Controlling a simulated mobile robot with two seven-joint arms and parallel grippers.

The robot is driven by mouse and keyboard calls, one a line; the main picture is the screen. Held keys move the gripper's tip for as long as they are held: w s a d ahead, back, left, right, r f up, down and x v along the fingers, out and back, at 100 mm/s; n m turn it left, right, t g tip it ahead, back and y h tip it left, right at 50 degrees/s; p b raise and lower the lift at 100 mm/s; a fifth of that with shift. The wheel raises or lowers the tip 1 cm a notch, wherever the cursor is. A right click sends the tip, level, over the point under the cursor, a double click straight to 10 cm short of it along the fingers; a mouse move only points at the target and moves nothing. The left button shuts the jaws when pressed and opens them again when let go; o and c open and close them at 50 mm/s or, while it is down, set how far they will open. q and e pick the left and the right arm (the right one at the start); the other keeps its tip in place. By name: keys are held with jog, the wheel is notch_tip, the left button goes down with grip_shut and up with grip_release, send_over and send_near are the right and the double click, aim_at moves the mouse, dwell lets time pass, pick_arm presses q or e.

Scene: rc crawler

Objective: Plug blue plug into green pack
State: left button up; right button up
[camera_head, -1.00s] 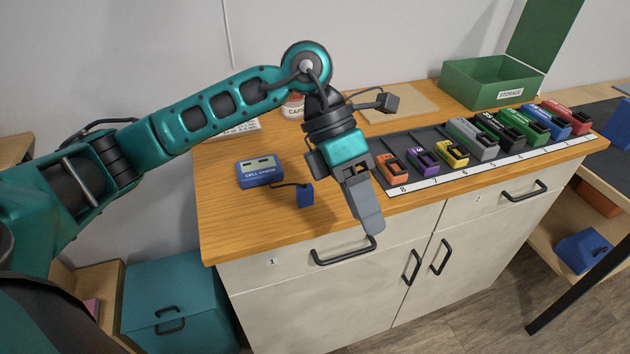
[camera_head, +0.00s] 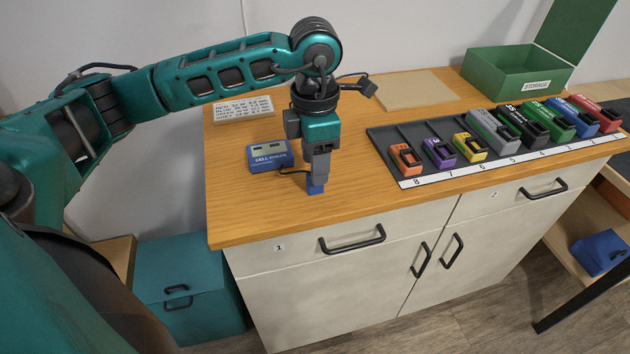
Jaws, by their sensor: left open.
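The blue plug (camera_head: 316,188) stands on the wooden counter near its front edge, joined by a short dark cable to the blue cell checker (camera_head: 270,156). My left gripper (camera_head: 317,176) points straight down right over the plug, with its open fingers at the plug's upper part. The fingers hide the top of the plug, and I cannot tell whether they touch it. The green pack (camera_head: 548,119) lies in the dark slotted rack (camera_head: 412,134) at the right, between the black and blue packs. My right gripper is not in view.
Orange (camera_head: 406,158), purple (camera_head: 439,152), yellow (camera_head: 469,147), grey, black, blue and red packs share the rack behind a numbered white strip. A green storage box (camera_head: 515,75) stands behind. A label card (camera_head: 243,109) and a tan board (camera_head: 414,90) lie at the back. The front-left counter is clear.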

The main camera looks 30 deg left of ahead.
pick_arm(q)
notch_tip(320, 180, down, 5)
jog(key=shift+w+a+r, duration=0.1)
jog(key=shift+w+r, duration=0.05)
jog(key=shift+r, duration=0.05)
grip_shut()
dwell(0.4)
